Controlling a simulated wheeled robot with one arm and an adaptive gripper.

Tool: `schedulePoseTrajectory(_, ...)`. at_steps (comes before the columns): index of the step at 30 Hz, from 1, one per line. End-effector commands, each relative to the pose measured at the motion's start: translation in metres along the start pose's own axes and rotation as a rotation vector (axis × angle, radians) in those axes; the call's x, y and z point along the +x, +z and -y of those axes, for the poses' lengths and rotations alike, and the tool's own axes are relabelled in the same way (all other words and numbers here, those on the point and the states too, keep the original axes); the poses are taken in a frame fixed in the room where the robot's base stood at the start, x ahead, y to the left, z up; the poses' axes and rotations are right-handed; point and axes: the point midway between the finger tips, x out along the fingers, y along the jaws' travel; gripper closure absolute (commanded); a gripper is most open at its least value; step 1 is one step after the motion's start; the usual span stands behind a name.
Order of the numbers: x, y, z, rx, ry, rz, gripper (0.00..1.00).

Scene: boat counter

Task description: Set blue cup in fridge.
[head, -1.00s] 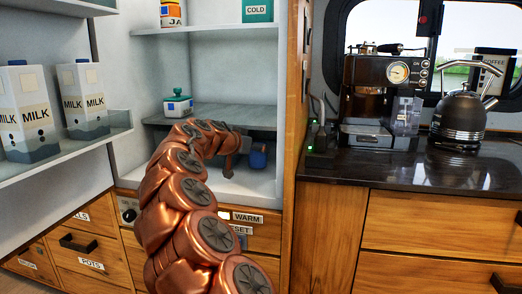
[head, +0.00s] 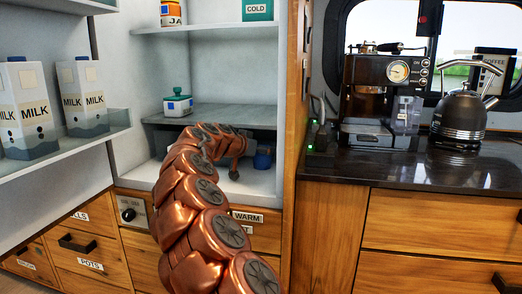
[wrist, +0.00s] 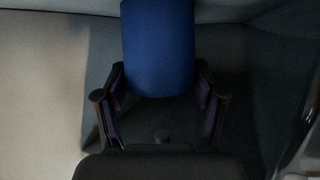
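The blue cup (head: 262,160) is in the lower compartment of the open fridge (head: 150,80), near its right wall, below the grey shelf. It is partly hidden behind my gripper (head: 238,170). In the wrist view, the blue cup (wrist: 158,50) fills the top middle, its near end between the fingertips of my gripper (wrist: 160,80). The fingers look spread, one on each side of the cup. Any gap between the fingertips and the cup is slight and dark. Whether the cup rests fully on the fridge floor is hard to tell.
A small white-and-green container (head: 178,104) stands on the grey shelf (head: 215,117) above. Milk cartons (head: 84,98) stand on the open door's shelf at left. The wooden side panel (head: 293,120) borders the fridge at right. An espresso machine (head: 385,92) and kettle (head: 460,120) stand on the counter.

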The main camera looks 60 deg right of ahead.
Motion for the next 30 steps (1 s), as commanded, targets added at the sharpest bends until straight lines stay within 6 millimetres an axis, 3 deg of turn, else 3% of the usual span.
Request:
schedulePoseTrajectory(5, 0.0, 0.0, 0.0, 0.0, 0.0, 0.0, 0.11)
schedulePoseTrajectory(17, -0.002, -0.005, 0.0, 0.0, 0.001, 0.0, 0.11)
schedulePoseTrajectory(23, -0.025, -0.004, 0.0, -0.001, 0.001, 0.0, 0.11)
schedulePoseTrajectory(30, -0.071, -0.005, 0.001, -0.001, -0.002, -0.003, 0.11)
